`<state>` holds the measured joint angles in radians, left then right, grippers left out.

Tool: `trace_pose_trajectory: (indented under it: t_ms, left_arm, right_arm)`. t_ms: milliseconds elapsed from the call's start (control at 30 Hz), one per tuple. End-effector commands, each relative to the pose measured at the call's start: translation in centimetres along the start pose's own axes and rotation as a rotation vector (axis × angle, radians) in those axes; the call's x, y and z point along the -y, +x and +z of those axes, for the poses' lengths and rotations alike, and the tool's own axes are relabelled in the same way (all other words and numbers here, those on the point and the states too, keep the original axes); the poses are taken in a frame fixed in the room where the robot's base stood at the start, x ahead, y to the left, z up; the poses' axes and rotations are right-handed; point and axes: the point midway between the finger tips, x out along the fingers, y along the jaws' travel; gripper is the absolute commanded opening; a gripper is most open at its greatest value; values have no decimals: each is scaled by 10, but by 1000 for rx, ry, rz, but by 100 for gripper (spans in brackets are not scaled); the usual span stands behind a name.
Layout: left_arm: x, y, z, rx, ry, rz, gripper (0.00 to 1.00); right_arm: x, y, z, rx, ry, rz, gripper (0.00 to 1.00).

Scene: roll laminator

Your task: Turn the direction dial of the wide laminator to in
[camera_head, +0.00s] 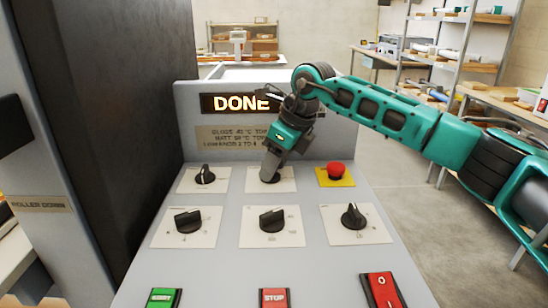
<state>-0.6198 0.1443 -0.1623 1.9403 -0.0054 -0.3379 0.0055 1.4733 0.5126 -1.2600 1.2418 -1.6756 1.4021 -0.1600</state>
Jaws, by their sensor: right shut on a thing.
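The wide laminator's control panel (215,225) shows several black dials on white plates. In the upper row there is a left dial (205,175) and a middle dial (266,177). The lower row has a left dial (188,221), a middle dial (272,220) and a right dial (353,216). The dials' labels are too small to read. My right gripper (271,172) points down and is shut on the upper middle dial, hiding most of it. My left gripper is not in view.
A display (235,103) reads "DONE", partly hidden by my right arm. A red emergency button (337,170) sits right of the held dial. Green START (163,298), red STOP (274,298) and a red rocker switch (383,290) line the front. A dark block (130,120) stands left.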

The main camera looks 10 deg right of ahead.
Motion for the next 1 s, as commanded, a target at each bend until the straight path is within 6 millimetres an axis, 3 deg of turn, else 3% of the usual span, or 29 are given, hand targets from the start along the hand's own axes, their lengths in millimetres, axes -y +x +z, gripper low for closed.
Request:
trace_pose_trajectory:
  t_ms: [500,1000]
  left_arm:
    - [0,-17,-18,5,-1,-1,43]
    - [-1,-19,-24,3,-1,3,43]
  right_arm:
    - [4,-2,3,3,-373,154,16]
    - [6,0,3,2,-489,198,16]
